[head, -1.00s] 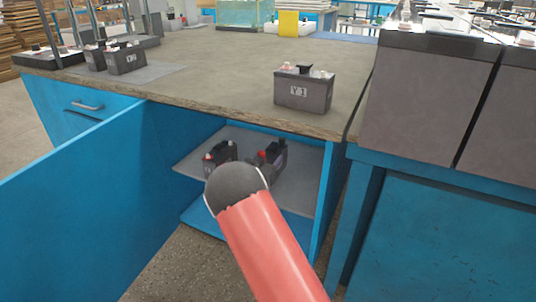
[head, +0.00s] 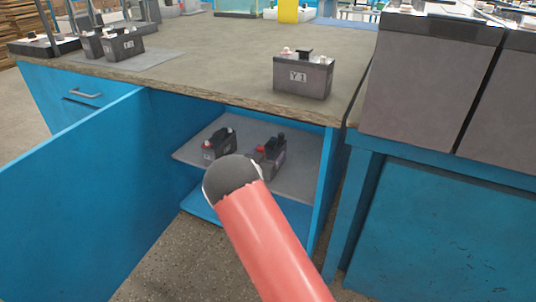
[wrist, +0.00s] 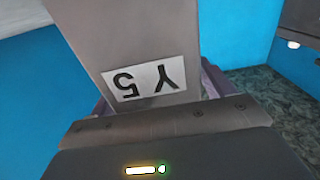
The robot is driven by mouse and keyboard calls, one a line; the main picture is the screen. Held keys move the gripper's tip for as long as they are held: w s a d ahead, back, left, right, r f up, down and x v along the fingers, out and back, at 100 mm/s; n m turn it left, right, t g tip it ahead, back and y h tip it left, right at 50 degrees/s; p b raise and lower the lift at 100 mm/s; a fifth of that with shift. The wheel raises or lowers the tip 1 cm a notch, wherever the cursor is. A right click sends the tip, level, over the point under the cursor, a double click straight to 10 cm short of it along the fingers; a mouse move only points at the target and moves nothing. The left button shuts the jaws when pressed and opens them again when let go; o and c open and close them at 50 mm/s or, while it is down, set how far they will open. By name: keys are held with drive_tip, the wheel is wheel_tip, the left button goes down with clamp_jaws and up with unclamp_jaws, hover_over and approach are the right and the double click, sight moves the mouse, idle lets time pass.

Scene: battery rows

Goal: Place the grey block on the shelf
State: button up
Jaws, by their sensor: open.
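A grey block labelled Y5 (wrist: 125,45) fills the middle of the wrist view, its label upside down. My gripper (wrist: 154,93) is open, with a finger at either side of this block. In the head view my gripper is hidden behind my red arm and its dark joint. Two dark grey blocks show on the shelf (head: 303,178) inside the open blue cabinet: one at the left (head: 217,148) and one at the right (head: 277,162), close beyond my arm. The right one seems to be Y5. Its base is partly hidden.
The cabinet door (head: 75,195) stands open at the left. A block marked Y1 (head: 303,78) is on the worktop (head: 210,65) above, with two more blocks (head: 122,45) at its left. Large grey boxes (head: 425,90) stand at the right.

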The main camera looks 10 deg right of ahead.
drive_tip(key=v, duration=1.1)
drive_tip(key=s+r+n+g+y, duration=0.1)
drive_tip(key=s+r+n+y, duration=0.1)
drive_tip(key=s+r+y, duration=0.5)
drive_tip(key=s+r+n+g+y, duration=0.2)
drive_tip(key=s+r+y, duration=0.15)
drive_tip(key=r, duration=0.55)
drive_tip(key=s+d+n+g, duration=0.1)
drive_tip(key=s+d+g, duration=0.2)
drive_tip(key=s, duration=1.1)
drive_tip(key=s+d+n+g, duration=0.2)
drive_tip(key=s+d+g, duration=0.1)
drive_tip(key=s, duration=1.2)
drive_tip(key=shift+s+d+r, duration=0.3)
drive_tip(key=shift+s, duration=0.05)
drive_tip(key=shift+r, duration=0.1)
